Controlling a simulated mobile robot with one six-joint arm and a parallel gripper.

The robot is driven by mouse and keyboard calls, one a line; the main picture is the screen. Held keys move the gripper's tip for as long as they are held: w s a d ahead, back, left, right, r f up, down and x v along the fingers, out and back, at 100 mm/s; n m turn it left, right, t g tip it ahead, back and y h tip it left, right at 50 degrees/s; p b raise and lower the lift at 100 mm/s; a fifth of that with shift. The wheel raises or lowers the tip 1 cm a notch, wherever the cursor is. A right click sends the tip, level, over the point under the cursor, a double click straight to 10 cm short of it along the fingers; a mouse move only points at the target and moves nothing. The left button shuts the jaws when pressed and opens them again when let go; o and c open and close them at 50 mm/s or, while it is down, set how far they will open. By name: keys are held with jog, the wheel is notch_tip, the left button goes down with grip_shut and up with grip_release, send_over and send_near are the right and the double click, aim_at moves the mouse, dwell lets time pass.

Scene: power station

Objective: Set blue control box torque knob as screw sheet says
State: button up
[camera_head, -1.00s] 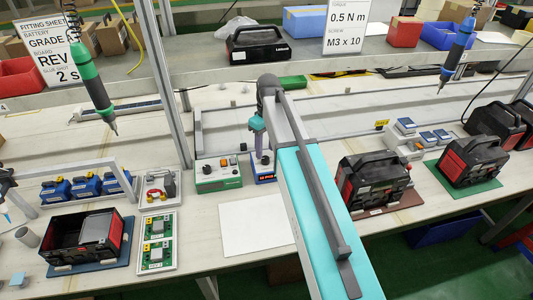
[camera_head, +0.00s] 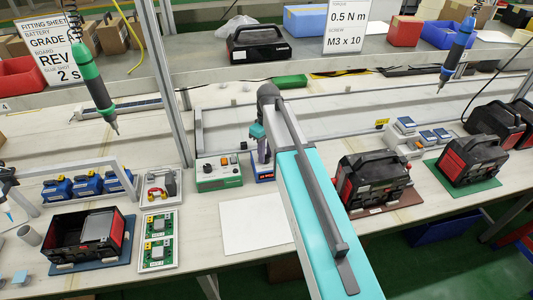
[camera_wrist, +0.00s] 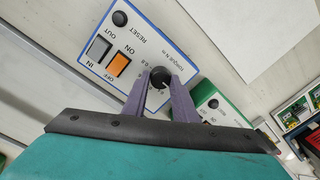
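The blue control box (camera_head: 265,174) stands on the bench, largely hidden by my arm in the head view. In the wrist view its white, blue-edged panel (camera_wrist: 125,45) shows a black torque knob (camera_wrist: 160,76), an orange and a grey switch and a reset button. A small light mark shows on the knob; its setting is too small to read surely. My gripper (camera_wrist: 161,76) has its two purple fingers apart, one on each side of the knob; contact cannot be told. The screw sheet (camera_head: 346,27) on the shelf reads 0.5 N m, M3 x 10.
A green control box (camera_head: 218,172) stands close on the left of the blue one. A blank white sheet (camera_head: 255,222) lies in front. A black-and-red battery case (camera_head: 372,180) stands to the right. Green (camera_head: 98,92) and blue (camera_head: 456,52) screwdrivers hang above.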

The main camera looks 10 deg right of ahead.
jog(key=shift+d, duration=0.1)
jog(key=shift+c, duration=0.2)
jog(key=shift+m, duration=0.3)
jog(key=m, duration=0.8)
jog(key=shift+t+p, duration=0.3)
jog(key=shift+p, duration=0.1)
jog(key=m, duration=0.4)
jog(key=shift+m, duration=0.3)
jog(key=m, duration=0.4)
jog(key=shift+s+m, duration=0.1)
jog(key=shift+m, duration=0.2)
